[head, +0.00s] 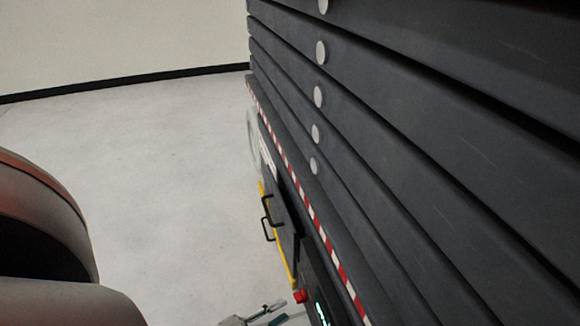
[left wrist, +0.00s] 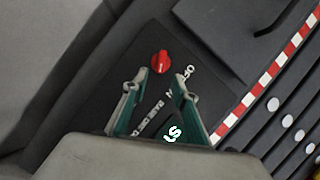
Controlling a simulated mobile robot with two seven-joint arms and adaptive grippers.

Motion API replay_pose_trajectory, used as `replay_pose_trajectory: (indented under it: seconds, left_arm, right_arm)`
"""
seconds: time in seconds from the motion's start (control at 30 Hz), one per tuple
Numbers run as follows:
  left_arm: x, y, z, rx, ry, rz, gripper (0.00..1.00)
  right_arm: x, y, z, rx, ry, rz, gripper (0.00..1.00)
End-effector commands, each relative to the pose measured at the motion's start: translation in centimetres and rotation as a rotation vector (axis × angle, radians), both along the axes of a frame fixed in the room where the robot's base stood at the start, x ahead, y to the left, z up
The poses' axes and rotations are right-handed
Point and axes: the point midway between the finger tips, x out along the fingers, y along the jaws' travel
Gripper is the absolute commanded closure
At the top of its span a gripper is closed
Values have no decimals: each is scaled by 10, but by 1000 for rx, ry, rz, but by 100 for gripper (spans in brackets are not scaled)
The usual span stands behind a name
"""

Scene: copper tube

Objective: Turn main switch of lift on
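The red main switch (left wrist: 161,62) is a round knob on a dark control panel (left wrist: 125,78) of the lift. It also shows in the head view (head: 300,296) at the bottom, on the lift's side. My left gripper (left wrist: 158,82) is open, its two fingers apart with nothing between them. In the left wrist view the knob shows just beyond the fingertips, between their lines; I cannot tell that they touch. In the head view my left gripper (head: 278,310) is at the bottom edge, just left of the knob and partly cut off. My right gripper is not in view.
The lift's dark ribbed body (head: 420,150) fills the right side, with a red and white striped edge (head: 310,208). Black handles (head: 268,215) stick out from its side above the knob. A lit display (head: 321,313) sits near the knob. The grey floor (head: 160,170) is clear.

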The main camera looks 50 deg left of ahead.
Motion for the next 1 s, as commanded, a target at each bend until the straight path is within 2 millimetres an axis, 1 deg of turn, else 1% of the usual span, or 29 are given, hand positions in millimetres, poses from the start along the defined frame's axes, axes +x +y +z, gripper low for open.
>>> replay_pose_trajectory:
  seconds: [0.03,0.2,0.3,0.4,1.0]
  left_arm:
    - [-12,0,2,0,1,0,72]
    - [-39,2,7,1,0,1,72]
    - [-49,3,10,0,-1,0,72]
    - [-55,3,11,0,-1,0,72]
    - [-56,3,11,0,-2,1,72]
  right_arm:
    - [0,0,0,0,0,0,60]
    - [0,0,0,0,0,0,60]
    - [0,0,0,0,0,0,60]
    - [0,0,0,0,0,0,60]
    - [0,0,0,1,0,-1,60]
